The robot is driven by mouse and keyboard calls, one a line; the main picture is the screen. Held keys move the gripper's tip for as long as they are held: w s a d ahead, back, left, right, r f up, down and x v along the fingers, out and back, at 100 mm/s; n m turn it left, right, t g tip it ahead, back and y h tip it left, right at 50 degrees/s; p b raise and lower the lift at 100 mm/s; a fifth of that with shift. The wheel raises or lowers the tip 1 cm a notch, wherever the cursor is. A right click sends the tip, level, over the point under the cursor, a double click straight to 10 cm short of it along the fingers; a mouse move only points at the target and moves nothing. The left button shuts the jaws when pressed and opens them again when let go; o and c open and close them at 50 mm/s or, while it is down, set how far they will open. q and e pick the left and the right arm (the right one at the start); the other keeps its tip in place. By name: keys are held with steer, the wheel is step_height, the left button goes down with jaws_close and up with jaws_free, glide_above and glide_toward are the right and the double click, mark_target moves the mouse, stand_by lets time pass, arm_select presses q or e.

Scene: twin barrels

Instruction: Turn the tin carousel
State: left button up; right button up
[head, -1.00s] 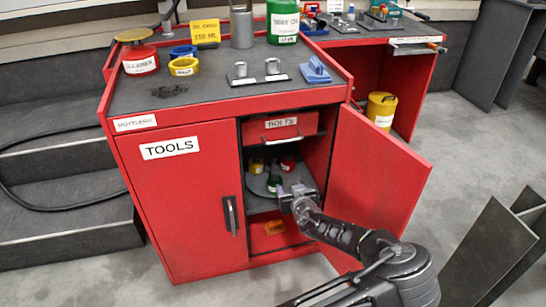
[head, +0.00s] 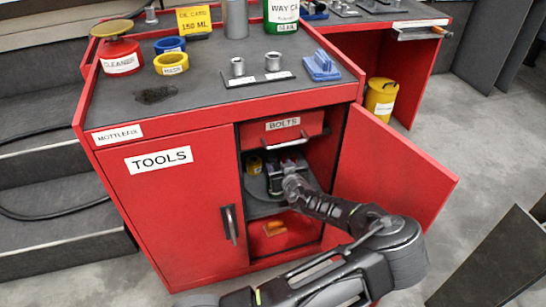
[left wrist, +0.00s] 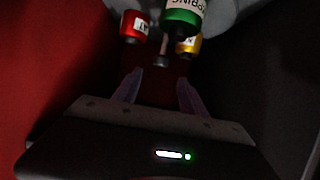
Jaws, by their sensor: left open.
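The tin carousel (head: 258,208) is a round grey turntable inside the open red cabinet, under the bolts drawer. A yellow tin (head: 254,166) stands on its left side in the head view. The left wrist view shows a red tin (left wrist: 134,26), a green tin (left wrist: 183,18) and a yellow tin (left wrist: 190,44) just beyond the fingertips. My left gripper (head: 287,168) is inside the cabinet above the carousel and hides part of it. In the left wrist view its fingers (left wrist: 160,88) are apart with nothing between them. My right gripper is out of view.
The open cabinet door (head: 392,190) stands right of my left arm. The closed tools door (head: 180,210) is on the left. The bolts drawer handle (head: 290,138) sits just above the gripper.

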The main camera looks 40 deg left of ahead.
mark_target(273, 158)
arm_select(q)
steer(key=shift+f, duration=0.1)
steer(key=b+x, duration=0.1)
steer(key=x, duration=0.5)
steer(key=shift+w+a+f+b, duration=0.1)
steer(key=shift+a+b, duration=0.1)
steer(key=shift+b, duration=0.2)
steer(key=shift+w+a+f, duration=0.15)
steer(key=shift+w+a, duration=0.25)
steer(key=shift+a, duration=0.1)
steer(key=shift+c, duration=0.5)
jaws_close()
